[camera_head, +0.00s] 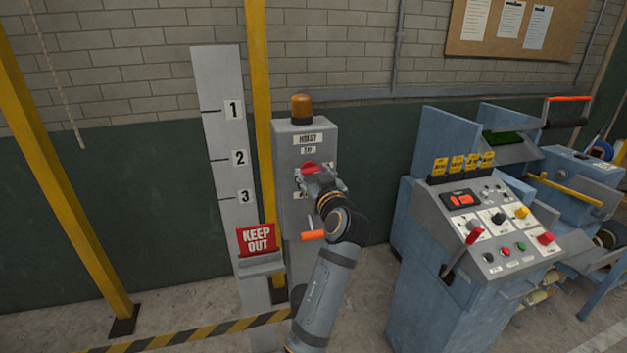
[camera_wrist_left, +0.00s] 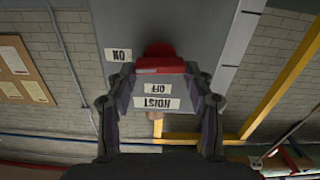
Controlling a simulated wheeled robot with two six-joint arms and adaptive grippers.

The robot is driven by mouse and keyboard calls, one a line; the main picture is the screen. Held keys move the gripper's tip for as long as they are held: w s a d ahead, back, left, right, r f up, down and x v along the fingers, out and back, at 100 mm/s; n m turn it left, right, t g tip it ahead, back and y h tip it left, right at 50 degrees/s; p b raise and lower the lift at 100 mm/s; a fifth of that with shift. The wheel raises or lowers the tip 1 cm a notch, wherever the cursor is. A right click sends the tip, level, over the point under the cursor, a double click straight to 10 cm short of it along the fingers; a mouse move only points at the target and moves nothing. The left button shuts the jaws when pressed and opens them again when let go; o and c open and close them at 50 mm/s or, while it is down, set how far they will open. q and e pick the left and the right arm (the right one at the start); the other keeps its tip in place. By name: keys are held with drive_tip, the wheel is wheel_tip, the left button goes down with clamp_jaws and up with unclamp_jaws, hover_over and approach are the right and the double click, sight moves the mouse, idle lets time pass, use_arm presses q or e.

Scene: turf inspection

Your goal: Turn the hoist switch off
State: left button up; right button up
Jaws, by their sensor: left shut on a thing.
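The hoist switch is a red knob (camera_head: 309,167) on the front of a grey cabinet (camera_head: 290,145) with an amber lamp on top. A HOIST label and an OFF label sit above the knob. In the left wrist view, which is upside down, the red knob (camera_wrist_left: 160,64) shows with the OFF label (camera_wrist_left: 158,88) and the ON label (camera_wrist_left: 122,55). My left gripper (camera_head: 314,178) is at the knob, its fingers on either side and shut on it. The gripper partly hides the knob's lower part in the head view. The knob's exact pointing is unclear. My right gripper is out of view.
An orange handle (camera_head: 312,235) is beside my left forearm, low on the cabinet. A red KEEP OUT sign (camera_head: 257,239) hangs on a numbered grey post (camera_head: 222,130) at left. A blue control console (camera_head: 440,270) stands at right. A striped barrier (camera_head: 210,333) crosses the lower left.

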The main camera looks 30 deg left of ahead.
use_arm(q)
drive_tip(key=n+b, duration=0.4)
drive_tip(key=b, duration=0.1)
drive_tip(key=n+b, duration=0.3)
drive_tip(key=b, duration=0.3)
drive_tip(key=f+n+b, duration=0.1)
drive_tip(key=n+b, duration=0.3)
drive_tip(key=b, duration=0.1)
drive_tip(key=shift+s+a+n, duration=0.15)
drive_tip(key=shift+n, duration=0.15)
drive_tip(key=n+b, duration=0.3)
drive_tip(key=shift+r+n, duration=0.15)
drive_tip(key=shift+n, duration=0.25)
drive_tip(key=shift+r+n+b, duration=0.1)
drive_tip(key=shift+n+b, duration=0.65)
drive_tip(key=shift+n, duration=0.05)
drive_tip(key=shift+r, duration=0.15)
drive_tip(key=o, duration=0.9)
drive_tip(key=shift+o, duration=1.3)
